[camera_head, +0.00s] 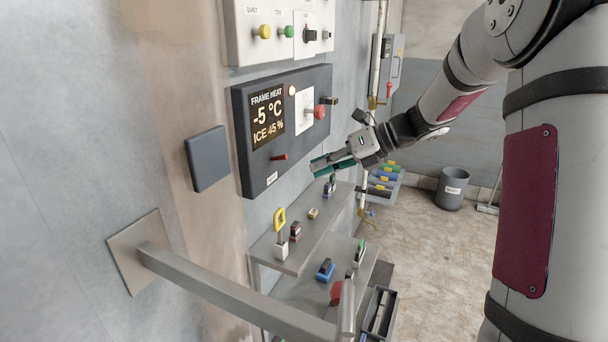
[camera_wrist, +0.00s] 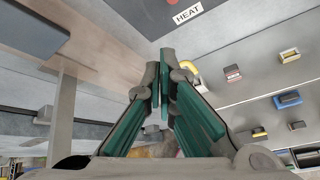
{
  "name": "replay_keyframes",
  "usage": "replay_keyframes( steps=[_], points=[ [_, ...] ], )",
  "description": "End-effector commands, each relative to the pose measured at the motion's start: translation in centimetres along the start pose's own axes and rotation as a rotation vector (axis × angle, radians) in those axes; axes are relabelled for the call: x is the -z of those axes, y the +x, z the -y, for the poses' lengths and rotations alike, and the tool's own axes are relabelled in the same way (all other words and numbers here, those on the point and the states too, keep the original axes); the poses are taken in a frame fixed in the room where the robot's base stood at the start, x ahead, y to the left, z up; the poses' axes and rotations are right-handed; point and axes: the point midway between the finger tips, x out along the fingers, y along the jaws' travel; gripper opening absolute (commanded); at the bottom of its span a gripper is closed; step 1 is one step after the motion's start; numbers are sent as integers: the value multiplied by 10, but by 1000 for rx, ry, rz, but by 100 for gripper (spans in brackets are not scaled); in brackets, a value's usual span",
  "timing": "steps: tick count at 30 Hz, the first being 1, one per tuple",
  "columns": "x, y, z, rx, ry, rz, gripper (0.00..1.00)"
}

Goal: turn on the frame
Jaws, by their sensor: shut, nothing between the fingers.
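The dark frame heat panel (camera_head: 240,130) is on the wall in the head view. Its display (camera_head: 267,116) reads FRAME HEAT, -5 °C, ICE 45 %. My gripper (camera_head: 318,166), with green fingers, is shut and empty, just right of the panel's lower part and apart from the lever. In the wrist view its fingertips (camera_wrist: 166,62) point toward the panel.
A grey pad (camera_head: 207,158) is left of the panel. A metal handle bar (camera_head: 230,295) juts out below. Shelves (camera_head: 300,254) with small coloured items stand under the panel. A control box (camera_head: 240,40) with yellow and green buttons is above. A bin (camera_head: 452,190) stands on the open floor at right.

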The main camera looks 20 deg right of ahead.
Motion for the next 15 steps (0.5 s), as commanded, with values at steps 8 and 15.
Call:
replay_keyframes(
  steps=[8, 15],
  points=[
    [-2, -22, -1, -1, 0, -1, 0],
    [-2, -23, -2, -1, 0, -1, 0]
  ],
)
